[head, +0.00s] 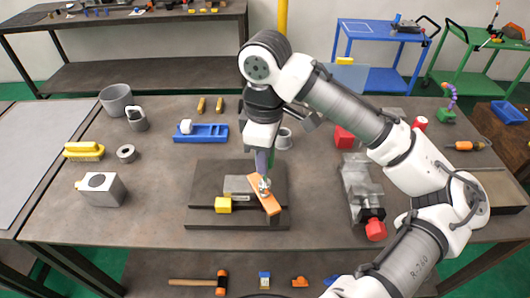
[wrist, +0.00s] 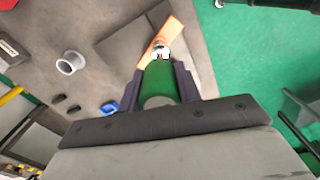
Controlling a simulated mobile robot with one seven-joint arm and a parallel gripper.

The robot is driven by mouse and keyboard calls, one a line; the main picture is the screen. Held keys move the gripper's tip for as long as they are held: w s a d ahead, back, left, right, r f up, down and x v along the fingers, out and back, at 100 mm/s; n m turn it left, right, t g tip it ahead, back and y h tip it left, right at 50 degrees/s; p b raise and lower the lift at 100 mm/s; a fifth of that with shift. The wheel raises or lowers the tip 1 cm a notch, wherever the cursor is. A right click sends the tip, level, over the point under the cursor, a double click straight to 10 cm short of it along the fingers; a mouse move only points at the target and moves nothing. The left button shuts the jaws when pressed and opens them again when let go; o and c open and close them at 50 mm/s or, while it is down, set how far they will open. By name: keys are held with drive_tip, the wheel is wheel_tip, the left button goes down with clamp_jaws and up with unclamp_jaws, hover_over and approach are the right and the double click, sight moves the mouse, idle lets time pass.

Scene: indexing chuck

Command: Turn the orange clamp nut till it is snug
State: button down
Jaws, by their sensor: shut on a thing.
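An orange bar-shaped clamp part (head: 267,199) lies slanted over the dark base plate (head: 205,187). A small shiny metal piece (head: 264,187) sits on it. I cannot tell which of these is the nut itself. In the wrist view the orange part (wrist: 174,31) and the shiny piece (wrist: 160,52) lie just beyond my fingertips. My gripper (head: 263,172) points down at it. In the wrist view my gripper (wrist: 162,72) is shut on a green thing (wrist: 160,85) between its fingers. Its lower end reaches the shiny piece; whether they touch is unclear.
A yellow block (head: 223,205) and a grey block (head: 237,185) sit beside the orange part. A grey vise-like device (head: 358,185) stands to the right.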

drive_tip(key=n, duration=1.3)
drive_tip(key=shift+n, duration=0.4)
drive_tip(key=shift+f+b, duration=0.3)
drive_tip(key=shift+f, duration=0.45)
idle(0.7)
drive_tip(key=c, duration=1.6)
unclamp_jaws()
clamp_jaws()
